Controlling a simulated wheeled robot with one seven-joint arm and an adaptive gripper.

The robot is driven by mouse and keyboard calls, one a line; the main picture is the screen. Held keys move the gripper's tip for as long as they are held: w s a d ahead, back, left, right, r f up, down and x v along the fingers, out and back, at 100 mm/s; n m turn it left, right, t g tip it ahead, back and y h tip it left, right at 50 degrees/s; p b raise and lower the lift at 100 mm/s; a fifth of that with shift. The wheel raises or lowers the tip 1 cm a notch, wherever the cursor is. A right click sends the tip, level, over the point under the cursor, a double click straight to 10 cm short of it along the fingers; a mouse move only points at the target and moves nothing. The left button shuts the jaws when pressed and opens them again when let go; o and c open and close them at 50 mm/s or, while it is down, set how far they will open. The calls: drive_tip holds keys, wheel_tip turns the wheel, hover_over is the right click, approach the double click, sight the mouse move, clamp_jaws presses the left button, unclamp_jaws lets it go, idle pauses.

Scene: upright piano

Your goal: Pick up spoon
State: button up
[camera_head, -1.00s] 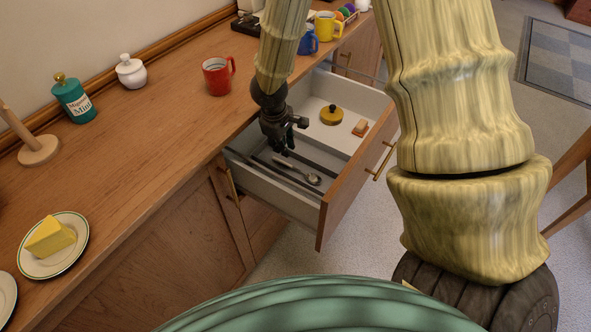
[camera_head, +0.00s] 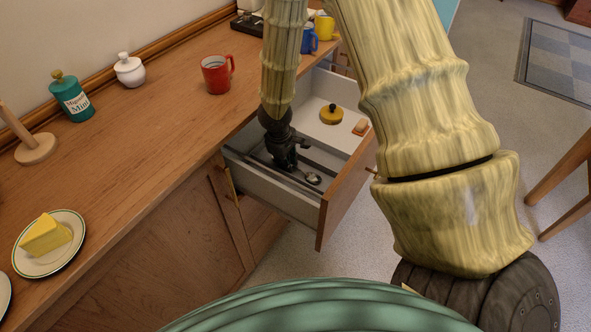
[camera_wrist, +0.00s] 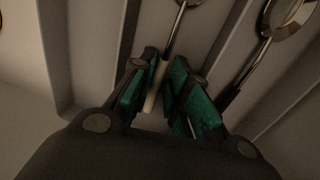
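The metal spoon (camera_head: 312,178) lies in the open drawer (camera_head: 277,197), with its bowl toward the drawer's front. My gripper (camera_head: 287,164) is down inside the drawer and hides most of the handle. In the wrist view a spoon (camera_wrist: 286,15) shows at the top right, its dark handle slanting down past the right finger. A second thin metal utensil (camera_wrist: 176,32) with a pale handle end runs between the fingers of my gripper (camera_wrist: 163,85). Its head is cut off by the frame. The fingers stand apart, with gaps beside the handle.
Grey dividers split the drawer. On the counter are a red mug (camera_head: 217,75), a blue mug (camera_head: 308,40) and a cheese plate (camera_head: 50,262).

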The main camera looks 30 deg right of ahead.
clamp_jaws()
